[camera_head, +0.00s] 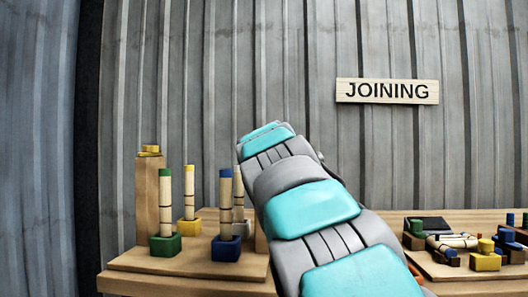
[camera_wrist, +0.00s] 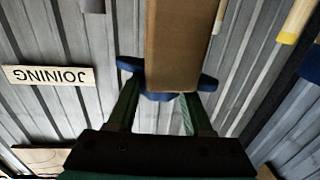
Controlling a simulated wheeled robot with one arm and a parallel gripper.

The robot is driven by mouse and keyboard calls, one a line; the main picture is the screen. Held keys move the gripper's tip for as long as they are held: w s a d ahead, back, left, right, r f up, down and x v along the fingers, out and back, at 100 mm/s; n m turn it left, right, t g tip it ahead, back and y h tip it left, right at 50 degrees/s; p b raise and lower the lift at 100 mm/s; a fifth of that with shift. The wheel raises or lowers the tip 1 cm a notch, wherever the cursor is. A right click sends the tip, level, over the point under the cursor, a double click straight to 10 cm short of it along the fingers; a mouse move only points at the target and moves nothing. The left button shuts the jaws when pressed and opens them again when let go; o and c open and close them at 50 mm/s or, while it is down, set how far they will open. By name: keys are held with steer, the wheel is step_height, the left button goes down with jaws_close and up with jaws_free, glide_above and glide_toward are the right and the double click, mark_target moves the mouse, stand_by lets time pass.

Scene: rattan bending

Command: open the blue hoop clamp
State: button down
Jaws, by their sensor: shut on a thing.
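In the wrist view my gripper (camera_wrist: 168,78) is shut at the end of a brown wooden post (camera_wrist: 180,45). A dark blue piece (camera_wrist: 158,96), apparently part of the blue hoop clamp, shows between the fingers against the post end. Blue also shows at both fingertips; I cannot tell whether it is all clamp or partly finger pads. The clamp's open or closed state is not clear. In the head view my arm hides the gripper and this clamp.
A similar post (camera_head: 147,200) with a yellow top stands at the left of the bench. Rattan bundles stand in green (camera_head: 165,245), yellow (camera_head: 188,227) and blue (camera_head: 226,249) blocks. Several parts crowd the right board, including a yellow block (camera_head: 485,262). A JOINING sign (camera_head: 387,91) hangs behind.

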steer(key=shift+a+r+n+g+y+p, duration=0.1)
steer(key=shift+n+g+y+p, duration=0.15)
steer(key=shift+n+y+p, duration=0.6)
steer(key=shift+a+r+n+g+y+p, duration=0.1)
steer(key=shift+n+g+y+p, duration=0.25)
steer(key=shift+y, duration=0.9)
steer(key=shift+d+n+g+y+p, duration=0.1)
steer(key=shift+n+g+y+p, duration=0.45)
steer(key=shift+n+y, duration=0.85)
steer(key=shift+w+d+f+n+g+y+p, duration=0.1)
steer(key=shift+n+g+y+p, duration=0.1)
steer(key=shift+n+g+y, duration=0.95)
steer(key=shift+w+f+n+g+y+p, duration=0.1)
steer(key=shift+n+g+y+p, duration=0.1)
steer(key=shift+n+g+y, duration=0.95)
steer(key=shift+s+n+g+y, duration=0.1)
steer(key=shift+n+g+y, duration=0.2)
steer(key=shift+g+y, duration=0.5)
steer(key=shift+f+n+g+y, duration=0.1)
steer(key=shift+n+g+y, duration=0.5)
steer(key=shift+g, duration=0.05)
steer(key=shift+s+n+g, duration=0.1)
steer(key=shift+n+g, duration=0.2)
steer(key=shift+g, duration=0.1)
steer(key=shift+c, duration=1.5)
jaws_free()
